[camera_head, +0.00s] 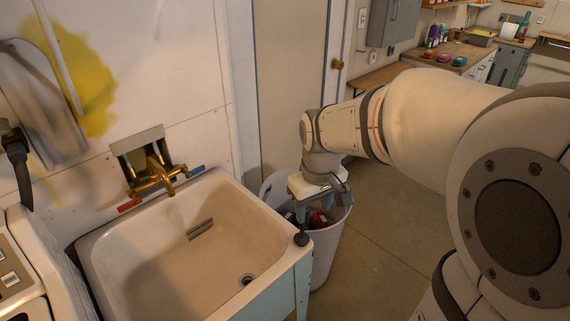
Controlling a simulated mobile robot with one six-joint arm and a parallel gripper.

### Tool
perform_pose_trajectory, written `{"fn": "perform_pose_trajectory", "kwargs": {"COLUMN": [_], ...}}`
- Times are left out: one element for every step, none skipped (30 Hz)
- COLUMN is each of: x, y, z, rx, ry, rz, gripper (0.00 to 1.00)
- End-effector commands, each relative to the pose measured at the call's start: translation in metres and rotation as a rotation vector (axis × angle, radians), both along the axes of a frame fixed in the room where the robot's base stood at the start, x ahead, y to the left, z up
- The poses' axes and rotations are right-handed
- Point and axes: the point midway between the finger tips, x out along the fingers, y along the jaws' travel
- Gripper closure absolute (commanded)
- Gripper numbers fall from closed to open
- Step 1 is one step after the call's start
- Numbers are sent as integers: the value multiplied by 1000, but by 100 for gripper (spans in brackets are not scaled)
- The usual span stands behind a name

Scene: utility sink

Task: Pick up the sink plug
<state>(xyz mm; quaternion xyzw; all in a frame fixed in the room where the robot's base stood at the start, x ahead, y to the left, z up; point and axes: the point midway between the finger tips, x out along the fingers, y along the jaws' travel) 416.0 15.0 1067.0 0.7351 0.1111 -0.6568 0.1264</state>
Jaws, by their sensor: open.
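A small dark round piece, which looks like the sink plug (301,240), sits on the right corner of the sink's rim. The fingers are small and partly hidden by the gripper's body.
The white sink (160,248) has a drain (247,280) and a brass faucet (158,175) on the wall behind. A white bin (325,250) with items in it stands right of the sink, under my gripper. A washing machine (18,265) is at the left. Floor is clear at right.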

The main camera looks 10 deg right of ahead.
Motion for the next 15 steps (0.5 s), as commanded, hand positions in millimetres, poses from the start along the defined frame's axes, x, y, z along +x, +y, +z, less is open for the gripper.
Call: {"fn": "perform_pose_trajectory", "kwargs": {"x": [19,29,42,50,59,68,75,80,87,91,94,98,99,101,102], "y": [0,-1,-1,-1,-1,-1,-1,-1,-1,-1,-1,-1,-1,-1,-1], "z": [1,-1,-4,-7,-10,-14,-17,-19,-23,-25,-27,-29,-31,-33,-36], "rx": [-5,-8,-10,-11,-13,-14,-14,-14,-15,-15,-16,-16,-16,-16,-15], "ry": [26,36,48,58,67,78,84,90,97,102,105,108,111,113,114], "rz": [47,79,117,144,170,202,225,244,266,280,292,305,312,317,323], "gripper": [51,51,51,51,51,51,51,51,51,51,51,51,51,51,51]}}
